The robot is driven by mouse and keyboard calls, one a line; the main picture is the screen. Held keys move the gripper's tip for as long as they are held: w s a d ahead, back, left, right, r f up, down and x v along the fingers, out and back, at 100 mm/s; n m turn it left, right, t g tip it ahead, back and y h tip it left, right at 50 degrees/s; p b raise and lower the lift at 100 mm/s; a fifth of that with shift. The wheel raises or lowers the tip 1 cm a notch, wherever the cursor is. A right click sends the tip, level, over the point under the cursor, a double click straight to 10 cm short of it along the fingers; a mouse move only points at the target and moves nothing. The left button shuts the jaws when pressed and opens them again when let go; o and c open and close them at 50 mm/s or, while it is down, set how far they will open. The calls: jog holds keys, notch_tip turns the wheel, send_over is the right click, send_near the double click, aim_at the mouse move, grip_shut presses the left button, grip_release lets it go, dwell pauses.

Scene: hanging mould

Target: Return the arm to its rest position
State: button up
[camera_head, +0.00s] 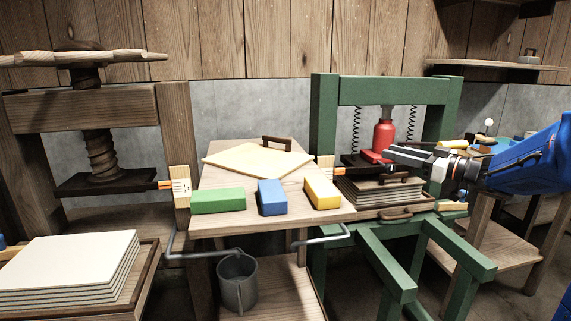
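My arm (530,160), with a blue casing, reaches in from the right edge. My gripper (398,154) points left, in front of the green press frame (323,130). Its grey fingers overlap the view of the press's dark plate (352,162). The tips appear close to the red block (373,157) below the red jack (383,134). I cannot tell whether they touch it, or whether the fingers are open or shut.
A wooden table (285,215) holds green (218,200), blue (272,197) and yellow (322,192) blocks. Green legs (385,265) extend forward.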

jog(key=s+d+r+m+t+h, duration=0.25)
jog(key=d+m+t+h, duration=0.35)
jog(key=h, duration=0.6)
jog(key=s+f+m+g+h, duration=0.4)
jog(key=s+f+m+g, duration=0.15)
jog(key=s+f, duration=0.45)
jog(key=s+a+f+g+y, duration=0.1)
jog(key=s+a+f+g, duration=0.1)
jog(key=s+f, duration=0.3)
jog(key=s+a+f+n+g+y, duration=0.1)
jog(key=s+a+f+g, duration=0.2)
jog(key=s, duration=0.9)
jog(key=s+a+f+g+y, duration=0.1)
jog(key=s+a+f+g, duration=0.2)
jog(key=s+f, duration=0.4)
jog(key=shift+s+a+f, duration=0.15)
jog(key=shift+s+a, duration=0.3)
jog(key=shift+s, duration=0.3)
jog(key=shift+n, duration=0.25)
